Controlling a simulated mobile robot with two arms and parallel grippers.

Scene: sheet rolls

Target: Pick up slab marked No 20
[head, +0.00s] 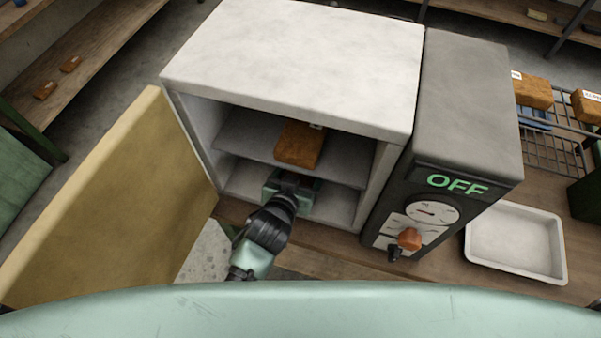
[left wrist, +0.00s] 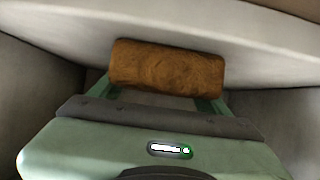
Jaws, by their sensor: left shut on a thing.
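In the left wrist view, the left gripper (left wrist: 160,98) is shut on a brown slab (left wrist: 166,68), with a green finger at each end. A pale surface lies close above and behind that slab. I cannot read a number on either slab. My right gripper is out of view.
The cabinet door (head: 110,205) stands open at the left. The grey control box (head: 440,150) reads OFF. An empty white tray (head: 515,240) sits at the right. Behind it, a wire rack (head: 560,150) bears labelled brown slabs (head: 532,90). The cabinet walls are close around the gripper.

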